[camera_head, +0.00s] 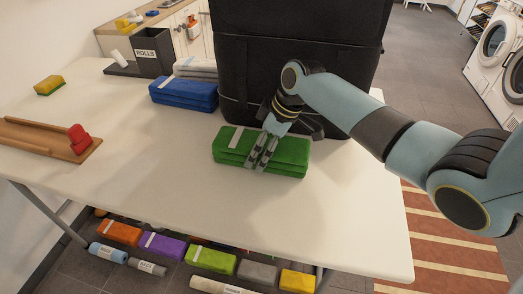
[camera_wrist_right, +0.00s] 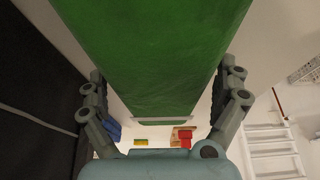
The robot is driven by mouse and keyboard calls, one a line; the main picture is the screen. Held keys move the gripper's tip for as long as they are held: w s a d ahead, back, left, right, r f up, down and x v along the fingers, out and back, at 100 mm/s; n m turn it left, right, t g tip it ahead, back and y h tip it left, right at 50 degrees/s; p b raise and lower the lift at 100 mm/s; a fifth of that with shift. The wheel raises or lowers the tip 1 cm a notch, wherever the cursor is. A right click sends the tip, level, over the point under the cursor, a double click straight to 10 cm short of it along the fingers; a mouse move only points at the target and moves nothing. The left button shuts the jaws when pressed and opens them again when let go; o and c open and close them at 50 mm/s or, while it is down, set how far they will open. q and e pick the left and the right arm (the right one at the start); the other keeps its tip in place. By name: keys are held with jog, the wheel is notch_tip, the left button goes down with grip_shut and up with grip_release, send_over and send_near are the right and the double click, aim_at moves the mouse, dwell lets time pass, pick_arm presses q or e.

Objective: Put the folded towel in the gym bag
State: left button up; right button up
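A green folded towel (camera_head: 285,152) with a pale band lies on the white table, in front of the gym bag. The big black gym bag (camera_head: 295,60) stands upright behind it; its opening is out of view. My right gripper (camera_head: 258,158) is over the towel's middle, pointing down, its two fingers showing against the towel's top and front. In the right wrist view the towel (camera_wrist_right: 155,55) fills the space between the spread fingers (camera_wrist_right: 165,85). The fingers look open; I cannot tell whether they touch the towel. My left gripper is not in view.
A blue folded towel (camera_head: 183,92) and a grey-white one (camera_head: 196,67) lie left of the bag. A dark ROLLS bin (camera_head: 152,55), a sponge (camera_head: 49,85) and a wooden rack (camera_head: 45,138) with a red item (camera_head: 78,138) stand further left. The table's front is clear.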

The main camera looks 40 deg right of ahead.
jog(key=c, duration=1.1)
